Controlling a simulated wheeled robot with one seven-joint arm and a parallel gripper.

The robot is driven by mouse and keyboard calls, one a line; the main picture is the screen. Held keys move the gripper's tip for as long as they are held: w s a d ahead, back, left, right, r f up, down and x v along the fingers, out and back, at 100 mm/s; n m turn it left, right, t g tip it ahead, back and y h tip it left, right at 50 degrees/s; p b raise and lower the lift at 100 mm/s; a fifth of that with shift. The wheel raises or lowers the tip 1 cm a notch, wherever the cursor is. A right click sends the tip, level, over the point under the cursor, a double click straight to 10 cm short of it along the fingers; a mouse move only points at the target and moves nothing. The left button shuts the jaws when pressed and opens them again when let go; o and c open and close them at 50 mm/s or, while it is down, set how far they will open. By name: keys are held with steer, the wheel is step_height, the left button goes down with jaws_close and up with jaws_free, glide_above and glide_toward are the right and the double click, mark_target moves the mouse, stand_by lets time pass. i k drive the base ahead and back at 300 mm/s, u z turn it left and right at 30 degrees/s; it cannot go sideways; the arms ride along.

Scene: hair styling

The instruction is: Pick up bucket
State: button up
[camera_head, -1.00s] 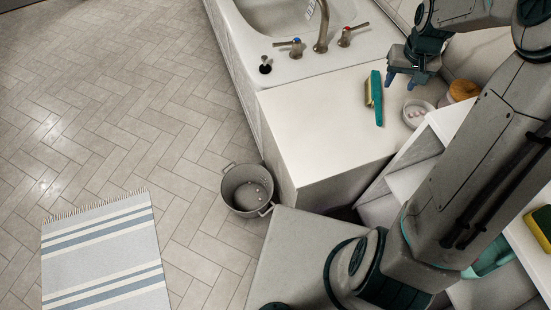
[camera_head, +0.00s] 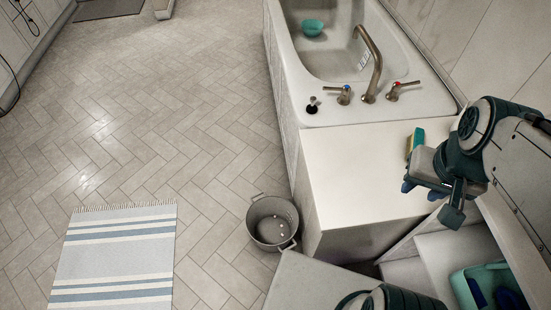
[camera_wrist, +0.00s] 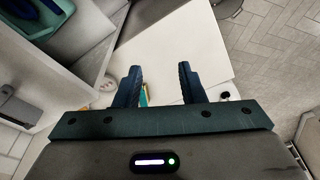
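The bucket (camera_head: 272,224) is a grey round pot with two side handles, standing upright on the tiled floor beside the white cabinet. A few small light spots show inside it. In the wrist view, a grey round rim, probably the bucket (camera_wrist: 231,8), is cut by the top edge. My gripper (camera_head: 421,189) is above the white counter, well to the right of the bucket and higher than it. In the wrist view its two dark fingers (camera_wrist: 159,88) are apart with nothing between them.
The white counter (camera_head: 350,175) stands between my gripper and the bucket. A brush (camera_head: 414,142) lies on it. The bathtub (camera_head: 340,70) with taps is behind. A striped rug (camera_head: 115,255) lies left. A teal container (camera_head: 490,285) sits lower right. Floor left of the bucket is clear.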

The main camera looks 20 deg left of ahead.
mark_target(266, 230)
steer(key=u, duration=1.3)
